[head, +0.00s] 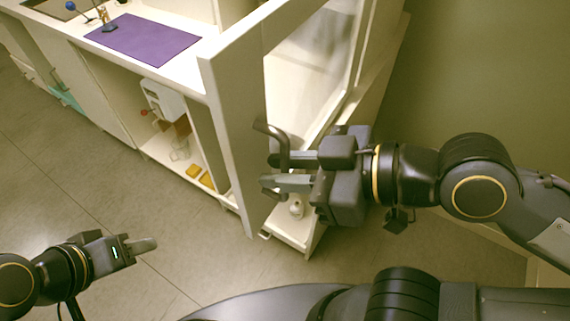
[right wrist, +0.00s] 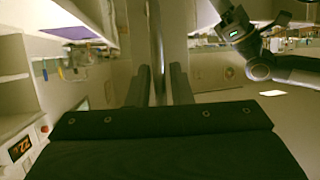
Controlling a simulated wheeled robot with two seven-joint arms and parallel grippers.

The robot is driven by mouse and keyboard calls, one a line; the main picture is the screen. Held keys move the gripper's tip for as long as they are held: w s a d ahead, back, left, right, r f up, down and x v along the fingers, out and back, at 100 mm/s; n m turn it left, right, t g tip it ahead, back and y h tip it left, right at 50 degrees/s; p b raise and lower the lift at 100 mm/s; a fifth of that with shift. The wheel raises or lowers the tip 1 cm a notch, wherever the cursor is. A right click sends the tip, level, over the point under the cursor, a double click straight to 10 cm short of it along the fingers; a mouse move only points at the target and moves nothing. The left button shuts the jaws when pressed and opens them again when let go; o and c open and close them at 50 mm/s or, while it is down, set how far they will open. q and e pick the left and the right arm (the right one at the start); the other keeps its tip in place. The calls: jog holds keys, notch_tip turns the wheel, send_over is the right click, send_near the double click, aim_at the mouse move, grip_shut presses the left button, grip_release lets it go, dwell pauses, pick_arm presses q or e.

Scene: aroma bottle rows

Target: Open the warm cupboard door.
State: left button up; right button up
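The warm cupboard door appears to be the tall pale panel (head: 229,130) in the head view. Pale interior (head: 310,75) shows right of it, so it looks at least partly open; how far I cannot tell. A dark curved handle (head: 272,130) stands out from the panel. My right gripper (head: 281,172) is at the handle with its fingers apart. In the right wrist view, the handle bar (right wrist: 157,45) runs between the two fingers (right wrist: 160,85), with narrow gaps visible. My left gripper (head: 140,246) is low at the left, away from the door; its finger opening is unclear.
A counter with a purple mat (head: 145,38) is at upper left. Below it is an open compartment with a white device (head: 163,101) and yellow items (head: 199,175). Floor (head: 170,215) is clear in front.

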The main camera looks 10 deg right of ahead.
jog(key=v, duration=0.8)
jog(key=shift+a+f, duration=0.1)
dwell(0.5)
